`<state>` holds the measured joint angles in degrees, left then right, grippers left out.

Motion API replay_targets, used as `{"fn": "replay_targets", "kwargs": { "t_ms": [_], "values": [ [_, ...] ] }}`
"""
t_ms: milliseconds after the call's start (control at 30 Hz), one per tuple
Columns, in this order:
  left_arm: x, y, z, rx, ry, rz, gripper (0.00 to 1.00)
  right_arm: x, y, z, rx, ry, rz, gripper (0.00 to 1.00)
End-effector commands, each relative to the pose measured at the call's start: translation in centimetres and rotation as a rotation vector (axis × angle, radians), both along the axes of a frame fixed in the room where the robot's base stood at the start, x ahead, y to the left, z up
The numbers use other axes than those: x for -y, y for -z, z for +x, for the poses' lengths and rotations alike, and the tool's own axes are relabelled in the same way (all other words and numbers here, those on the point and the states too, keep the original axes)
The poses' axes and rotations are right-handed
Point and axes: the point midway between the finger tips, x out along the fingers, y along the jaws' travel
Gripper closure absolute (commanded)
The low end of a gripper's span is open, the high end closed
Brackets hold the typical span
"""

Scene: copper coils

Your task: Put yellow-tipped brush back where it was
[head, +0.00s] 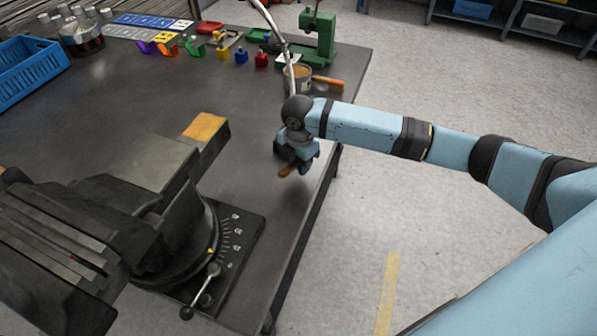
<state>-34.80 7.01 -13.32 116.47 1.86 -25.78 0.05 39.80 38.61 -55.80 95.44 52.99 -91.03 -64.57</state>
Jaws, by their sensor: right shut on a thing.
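My right gripper (298,160) points down over the right edge of the dark table. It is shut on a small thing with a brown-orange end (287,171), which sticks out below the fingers. This looks like the brush, but most of it is hidden by the gripper and I cannot make out a yellow tip. A round tin (298,78) with tan contents stands further back on the table, partly behind my right arm. An orange-handled tool (328,83), perhaps another brush, lies just right of the tin. My left gripper is out of view.
A large dark vise (180,225) fills the near left of the table (110,120). A green press (317,38) stands at the back right. Small coloured pieces, a blue crate (30,72) and jars line the back. The middle of the table is clear.

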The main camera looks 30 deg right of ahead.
Motion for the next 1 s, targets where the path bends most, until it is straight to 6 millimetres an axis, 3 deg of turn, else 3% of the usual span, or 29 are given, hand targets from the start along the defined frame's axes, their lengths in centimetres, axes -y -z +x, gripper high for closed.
{"fn": "replay_targets", "kwargs": {
  "t_ms": [233, 633, 667, 733, 1000],
  "values": [
    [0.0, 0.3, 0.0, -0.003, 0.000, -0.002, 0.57, 0.0, 3.6, -0.1, -0.003, -0.001, -0.001, 0.89],
    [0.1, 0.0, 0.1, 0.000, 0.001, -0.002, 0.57, 0.0, 4.1, -0.1, -0.002, 0.000, -0.002, 0.89],
    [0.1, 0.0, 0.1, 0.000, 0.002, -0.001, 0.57, 0.0, 4.1, -0.1, -0.002, 0.000, -0.002, 0.59],
    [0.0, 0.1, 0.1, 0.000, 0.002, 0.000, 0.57, 0.0, 4.1, -0.1, -0.002, 0.000, -0.002, 0.43],
    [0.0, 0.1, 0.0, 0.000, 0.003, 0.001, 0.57, 0.0, 4.0, -0.1, -0.001, 0.000, -0.001, 0.41]
  ]
}}
